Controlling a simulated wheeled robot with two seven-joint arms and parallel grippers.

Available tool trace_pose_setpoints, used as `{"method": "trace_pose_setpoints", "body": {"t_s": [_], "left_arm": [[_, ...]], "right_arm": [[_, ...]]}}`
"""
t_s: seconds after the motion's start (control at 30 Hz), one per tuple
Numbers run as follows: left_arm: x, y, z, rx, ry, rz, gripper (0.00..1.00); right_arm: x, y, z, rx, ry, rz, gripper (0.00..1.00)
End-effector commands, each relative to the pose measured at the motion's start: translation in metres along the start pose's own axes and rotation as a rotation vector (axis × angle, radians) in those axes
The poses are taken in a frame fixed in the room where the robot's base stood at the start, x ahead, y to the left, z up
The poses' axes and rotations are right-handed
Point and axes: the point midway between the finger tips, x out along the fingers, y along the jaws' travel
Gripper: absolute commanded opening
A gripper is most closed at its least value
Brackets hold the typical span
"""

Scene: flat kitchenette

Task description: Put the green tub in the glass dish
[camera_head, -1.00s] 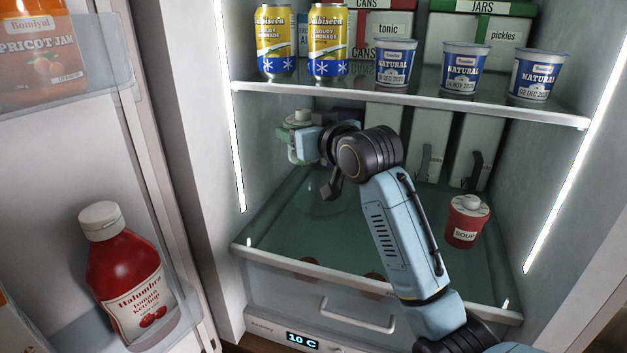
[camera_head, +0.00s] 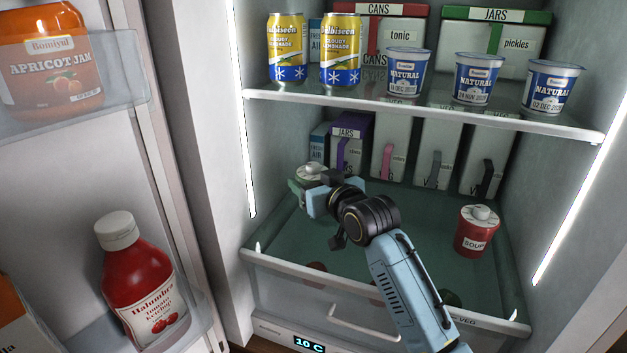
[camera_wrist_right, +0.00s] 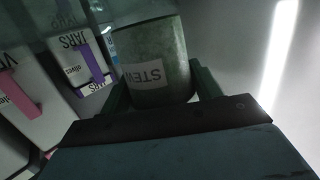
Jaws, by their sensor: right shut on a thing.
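The green tub (camera_head: 297,190), with a white lid, is at the left of the fridge's lower glass shelf (camera_head: 400,213). It also shows in the right wrist view (camera_wrist_right: 152,50), between the two fingers, with a STEW label that appears upside down. My right gripper (camera_head: 311,195) is shut on the tub's sides and partly hides it in the head view. Whether the tub touches the shelf or is held above it, I cannot tell. I cannot clearly make out the glass dish; my right arm covers part of the shelf. My left gripper is not in view.
A red soup tub (camera_head: 477,232) stands at the right of the lower shelf. Cartons (camera_head: 395,150) line the back. The upper shelf (camera_head: 430,112) above my arm holds cans and yogurt cups. The left wall and light strip (camera_head: 243,120) are close to the gripper.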

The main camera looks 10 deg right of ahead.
Motion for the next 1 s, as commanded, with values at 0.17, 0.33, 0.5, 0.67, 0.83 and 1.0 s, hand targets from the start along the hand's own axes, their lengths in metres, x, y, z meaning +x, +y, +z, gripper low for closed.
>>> {"method": "trace_pose_setpoints", "body": {"t_s": [0.17,0.33,0.5,0.67,0.83,1.0], "left_arm": [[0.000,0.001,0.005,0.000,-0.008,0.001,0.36],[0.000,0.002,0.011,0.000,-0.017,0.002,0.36],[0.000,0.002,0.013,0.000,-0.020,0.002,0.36],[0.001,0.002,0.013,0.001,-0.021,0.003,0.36],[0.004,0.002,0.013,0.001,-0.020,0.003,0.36],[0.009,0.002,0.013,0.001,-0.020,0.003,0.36]], "right_arm": [[0.000,0.000,0.002,0.000,-0.001,0.000,0.67],[0.000,0.000,0.002,0.000,0.000,0.000,0.85],[0.000,0.000,0.001,0.000,0.000,0.000,0.85],[-0.004,0.000,0.000,0.000,0.001,0.000,0.85],[-0.026,0.000,0.001,-0.001,0.000,0.000,0.85],[-0.058,0.000,0.001,-0.001,0.001,0.000,0.85]]}}
